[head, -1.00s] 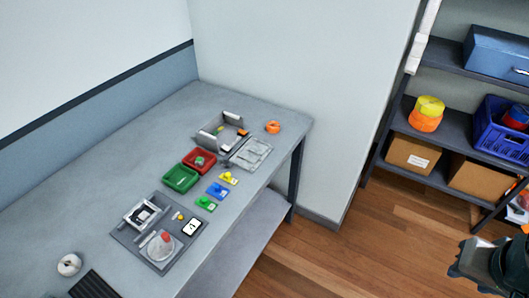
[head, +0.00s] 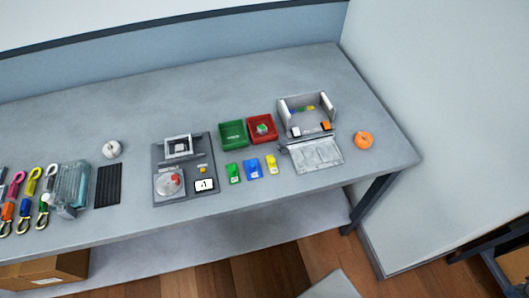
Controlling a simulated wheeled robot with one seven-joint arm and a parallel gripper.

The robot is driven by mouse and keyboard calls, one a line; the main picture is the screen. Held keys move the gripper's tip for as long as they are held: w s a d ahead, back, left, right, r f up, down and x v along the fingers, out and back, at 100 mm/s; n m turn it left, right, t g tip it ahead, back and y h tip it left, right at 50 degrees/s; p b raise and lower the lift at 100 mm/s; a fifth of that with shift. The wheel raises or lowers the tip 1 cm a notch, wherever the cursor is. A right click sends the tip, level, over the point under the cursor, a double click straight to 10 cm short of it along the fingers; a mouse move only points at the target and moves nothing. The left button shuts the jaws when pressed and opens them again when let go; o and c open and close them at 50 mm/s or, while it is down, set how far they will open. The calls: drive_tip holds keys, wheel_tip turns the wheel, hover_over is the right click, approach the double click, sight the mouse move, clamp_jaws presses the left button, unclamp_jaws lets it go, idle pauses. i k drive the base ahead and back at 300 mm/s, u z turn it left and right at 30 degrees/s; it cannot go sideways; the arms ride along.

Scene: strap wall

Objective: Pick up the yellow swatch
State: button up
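The yellow swatch (head: 271,165) appears to be the small yellow piece with a pale label at the right end of a short row on the grey table. A blue piece (head: 253,169) lies just left of it, and a green piece (head: 233,173) lies left of the blue one.
Green (head: 233,134) and red (head: 262,128) trays sit behind the row. A grey box with an open flap (head: 315,154) stands to its right, then an orange roll (head: 364,140). A grey fixture (head: 183,196) stands left. The table's front edge (head: 270,217) has bare surface behind it.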

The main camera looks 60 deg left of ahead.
sight(270, 160)
drive_tip(key=u, duration=1.05)
drive_tip(key=i, duration=0.9)
drive_tip(key=u, duration=0.9)
